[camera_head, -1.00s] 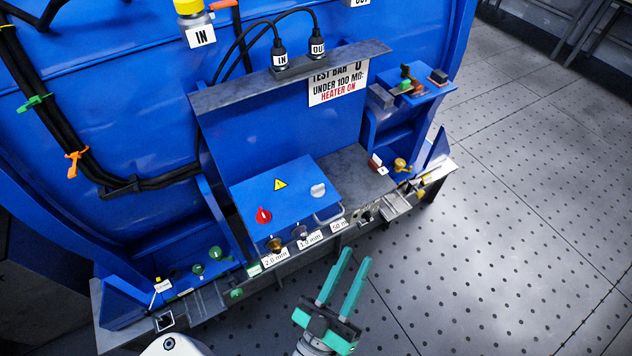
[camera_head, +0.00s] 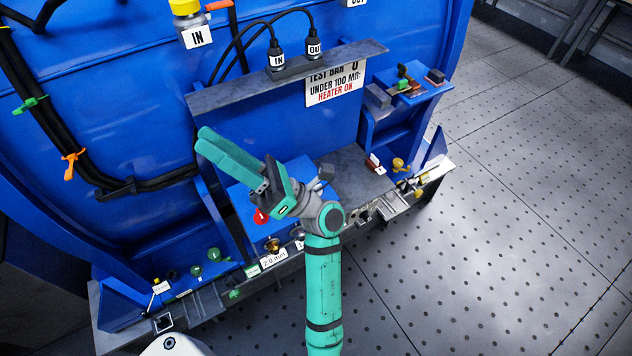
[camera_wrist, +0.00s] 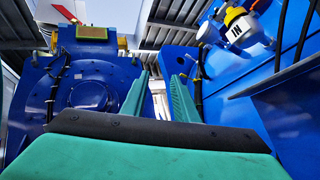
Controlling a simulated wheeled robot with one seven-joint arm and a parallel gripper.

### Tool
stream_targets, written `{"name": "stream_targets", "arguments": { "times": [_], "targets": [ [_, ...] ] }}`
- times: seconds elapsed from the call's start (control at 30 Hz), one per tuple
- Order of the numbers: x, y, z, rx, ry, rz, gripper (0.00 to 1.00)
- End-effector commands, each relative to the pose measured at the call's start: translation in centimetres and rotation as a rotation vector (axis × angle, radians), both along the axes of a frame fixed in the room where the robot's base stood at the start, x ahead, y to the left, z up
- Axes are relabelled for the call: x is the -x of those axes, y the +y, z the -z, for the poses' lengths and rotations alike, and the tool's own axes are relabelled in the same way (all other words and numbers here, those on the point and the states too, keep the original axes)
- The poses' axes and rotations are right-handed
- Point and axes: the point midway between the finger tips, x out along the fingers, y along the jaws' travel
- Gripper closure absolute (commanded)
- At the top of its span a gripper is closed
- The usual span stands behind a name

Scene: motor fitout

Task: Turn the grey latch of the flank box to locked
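The blue box (camera_head: 238,202) on the grey shelf, which I take for the flank box, is largely covered by my arm. Its red knob (camera_head: 260,216) shows partly below my gripper.
A grey overhanging ledge (camera_head: 230,92) with two cable plugs stands behind the box. A hanging sign (camera_head: 336,85) is to the right. A blue side stand (camera_head: 420,97) bears small parts. Labelled knobs line the front edge. The perforated floor (camera_head: 500,230) at right is clear.

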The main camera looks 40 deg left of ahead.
Motion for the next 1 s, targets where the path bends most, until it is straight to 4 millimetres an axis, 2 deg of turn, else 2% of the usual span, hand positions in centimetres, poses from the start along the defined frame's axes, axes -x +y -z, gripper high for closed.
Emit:
{"name": "stream_targets", "arguments": {
  "times": [0.13, 0.3, 0.43, 0.57, 0.77, 0.87, 1.0],
  "targets": [
    [2.0, 3.0, 0.7, 0.084, -0.262, -0.015, 0.73],
    [3.7, 5.6, 3.0, 0.180, -0.557, -0.040, 0.73],
    [4.0, 7.0, 5.6, 0.259, -0.784, -0.065, 0.73],
    [3.3, 7.7, 8.7, 0.342, -1.007, -0.098, 0.73],
    [0.2, 7.3, 13.4, 0.487, -1.340, -0.166, 0.73],
    [-2.3, 6.4, 15.4, 0.567, -1.503, -0.207, 0.73],
    [-6.7, 4.4, 17.6, 0.692, -1.721, -0.281, 0.73]
  ]
}}
